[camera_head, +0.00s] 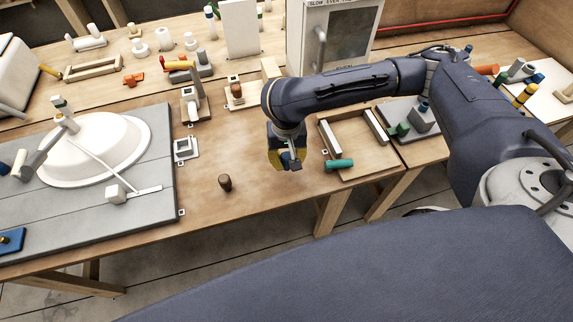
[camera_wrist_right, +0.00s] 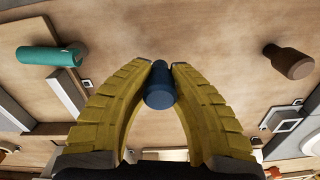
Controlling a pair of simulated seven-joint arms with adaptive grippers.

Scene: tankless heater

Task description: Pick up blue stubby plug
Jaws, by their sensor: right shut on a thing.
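The blue stubby plug (camera_wrist_right: 160,90) is between the yellow fingertips of my right gripper (camera_wrist_right: 160,68) in the right wrist view. The fingers are shut on it, one on each side. In the head view my right gripper (camera_head: 287,160) points down over the wooden bench, between a dark brown plug and a wooden tray. The plug is mostly hidden by the fingers there, and I cannot tell how far it is above the bench top. My left gripper is not in view.
A dark brown plug (camera_head: 225,183) stands on the bench to the left; it also shows in the wrist view (camera_wrist_right: 288,62). A teal cylinder (camera_head: 339,164) lies at the wooden tray (camera_head: 372,160) on the right. A grey board (camera_head: 60,222) with a white dish fills the left. The front bench between is clear.

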